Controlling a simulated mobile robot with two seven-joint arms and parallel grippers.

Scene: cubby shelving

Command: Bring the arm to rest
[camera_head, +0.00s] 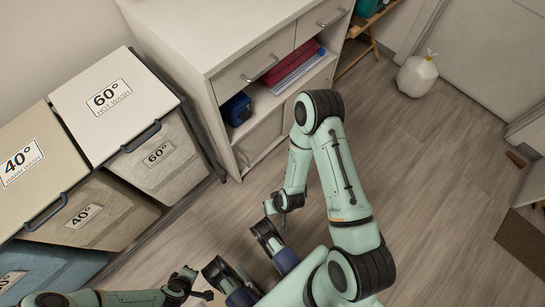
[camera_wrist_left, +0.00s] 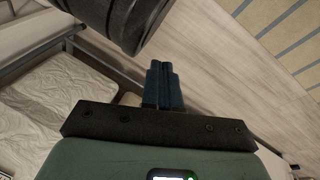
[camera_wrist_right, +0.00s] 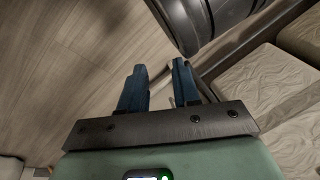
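My left gripper (camera_wrist_left: 161,85) shows in the left wrist view with its two dark blue fingers pressed together and nothing between them. My right gripper (camera_wrist_right: 160,82) shows in the right wrist view with its fingers apart and an empty gap between them. In the head view my right arm bends over the floor beside the cabinet, with its elbow high and its forearm pointing down. Part of my left arm shows at the bottom left edge. No object is held.
A white cabinet (camera_head: 190,30) stands at the top, with a blue box (camera_head: 236,109) and folded red cloth (camera_head: 292,64) on its open shelf. Laundry bins (camera_head: 158,160) line the left. A white bag (camera_head: 416,76) sits at the far right. The wooden floor (camera_head: 440,180) right of my arm is mostly clear.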

